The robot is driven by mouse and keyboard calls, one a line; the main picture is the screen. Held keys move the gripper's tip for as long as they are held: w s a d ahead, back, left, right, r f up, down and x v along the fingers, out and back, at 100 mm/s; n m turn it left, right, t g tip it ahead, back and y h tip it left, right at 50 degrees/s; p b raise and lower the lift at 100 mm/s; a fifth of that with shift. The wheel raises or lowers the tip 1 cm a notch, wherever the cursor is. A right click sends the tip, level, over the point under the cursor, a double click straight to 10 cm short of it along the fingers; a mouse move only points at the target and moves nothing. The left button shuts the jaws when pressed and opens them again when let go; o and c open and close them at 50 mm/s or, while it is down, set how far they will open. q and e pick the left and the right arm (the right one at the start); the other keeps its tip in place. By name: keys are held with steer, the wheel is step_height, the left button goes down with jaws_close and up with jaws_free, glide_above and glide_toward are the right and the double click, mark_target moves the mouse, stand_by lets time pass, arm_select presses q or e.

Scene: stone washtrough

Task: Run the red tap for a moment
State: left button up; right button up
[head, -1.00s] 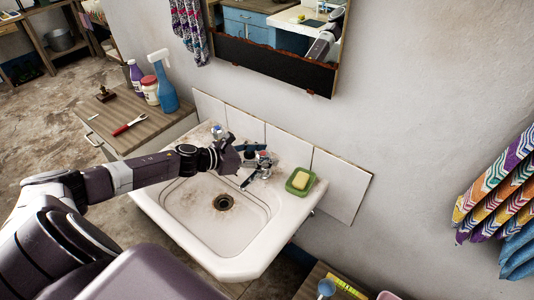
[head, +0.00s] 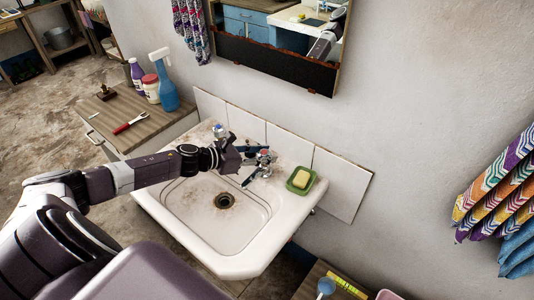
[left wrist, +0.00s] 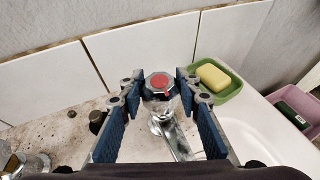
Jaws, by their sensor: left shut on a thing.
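The red tap (head: 264,154) has a chrome body and a red-topped knob. It stands at the back of the white washbasin (head: 262,258). In the left wrist view the red-topped knob (left wrist: 159,82) sits between the two blue-padded fingers. My left gripper (head: 256,162) reaches in from the left over the basin and is shut on this knob. A chrome spout (left wrist: 177,140) shows below the knob. I cannot make out any running water. My right gripper is not in view.
A green dish (head: 292,187) with yellow soap (head: 301,180) lies just right of the tap. A blue-topped tap (head: 218,130) stands to its left. White tiles (head: 338,190) and the wall close off the back. A wooden cabinet (head: 150,133) with bottles is at left.

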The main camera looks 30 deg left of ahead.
arm_select(q)
steer(key=shift+d+r+n+t+y+p, duration=0.1)
steer(key=shift+n+t+y+p, duration=0.1)
steer(key=shift+n+y+p, duration=0.35)
steer(key=shift+d+r+n+t+y+p, duration=0.1)
steer(key=shift+n+t+y+p, duration=0.1)
steer(key=shift+n+y+p, duration=0.3)
steer(key=n+y+p, duration=0.4)
steer(key=y, duration=0.1)
steer(key=shift+r+n+t+p, duration=0.1)
steer(key=shift+n+t+p, duration=0.2)
steer(key=shift+t, duration=0.1)
steer(key=n+y+p, duration=0.1)
steer(key=n+y, duration=0.1)
steer(key=y, duration=0.1)
steer(key=shift+g+p, duration=0.3)
steer(key=shift+g, duration=0.1)
steer(key=shift+f+n+g+y+p, duration=0.25)
steer(key=shift+n+g+y+p, duration=0.3)
steer(key=shift+n+y, duration=0.7)
steer(key=shift+f+n+g, duration=0.1)
steer(key=shift+n+g, duration=0.15)
steer(key=shift+n, duration=0.05)
steer(key=o, duration=1.2)
steer(key=shift+c, duration=0.2)
steer(key=shift+w, duration=0.1)
steer(key=shift+a, duration=0.1)
